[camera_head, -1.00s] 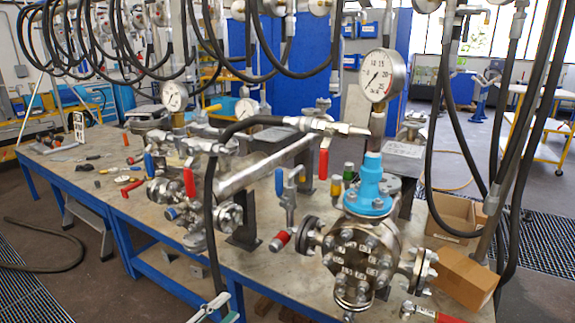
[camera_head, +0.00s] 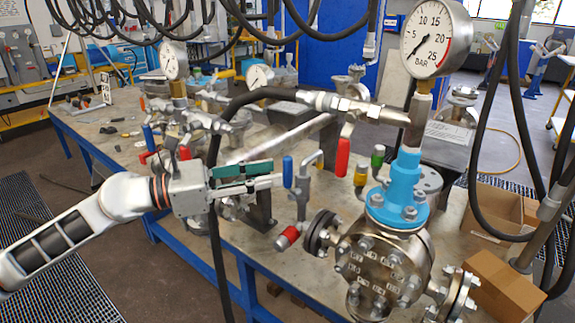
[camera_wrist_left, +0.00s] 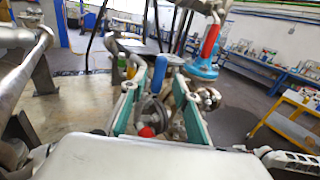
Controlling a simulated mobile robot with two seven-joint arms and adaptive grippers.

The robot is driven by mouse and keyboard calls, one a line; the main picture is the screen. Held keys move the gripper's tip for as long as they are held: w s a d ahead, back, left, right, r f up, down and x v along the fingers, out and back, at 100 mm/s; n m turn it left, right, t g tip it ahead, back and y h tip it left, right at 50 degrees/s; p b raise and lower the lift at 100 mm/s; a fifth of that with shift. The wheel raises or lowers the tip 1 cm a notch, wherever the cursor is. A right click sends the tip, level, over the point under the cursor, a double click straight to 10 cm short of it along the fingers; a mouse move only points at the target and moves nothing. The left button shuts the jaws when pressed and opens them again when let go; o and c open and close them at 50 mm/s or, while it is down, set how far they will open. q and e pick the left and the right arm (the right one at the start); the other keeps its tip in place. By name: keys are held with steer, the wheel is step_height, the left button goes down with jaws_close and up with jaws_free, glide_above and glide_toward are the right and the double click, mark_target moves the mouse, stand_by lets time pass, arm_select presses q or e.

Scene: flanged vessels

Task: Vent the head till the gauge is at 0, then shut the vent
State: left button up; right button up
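The steel flanged vessel head (camera_head: 380,262) stands at the front right of the bench with a light-blue flanged neck (camera_head: 400,190). Above it the round gauge (camera_head: 437,40) marks BAR; its needle points to the lower left, at the low end of the scale, exact value unclear. Left of the head is a small valve (camera_head: 303,205) with an upright blue handle (camera_head: 287,171) and a red cap (camera_head: 287,238). My left gripper (camera_head: 277,175) is open, its tips close to the blue handle; contact cannot be told. The blue handle (camera_wrist_left: 131,66) shows near the fingertips in the left wrist view. My right gripper is out of view.
A red handle (camera_head: 342,156) hangs above the bench, near yellow (camera_head: 361,176) and green (camera_head: 378,156) caps. A black hose (camera_head: 213,190) passes near my left gripper. Cardboard boxes (camera_head: 500,287) sit at right. More hoses hang overhead.

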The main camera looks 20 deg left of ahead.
mark_target(288, 188)
arm_select(q)
steer(key=shift+p+x, duration=0.85)
steer(key=shift+x, duration=1.75)
jaws_close()
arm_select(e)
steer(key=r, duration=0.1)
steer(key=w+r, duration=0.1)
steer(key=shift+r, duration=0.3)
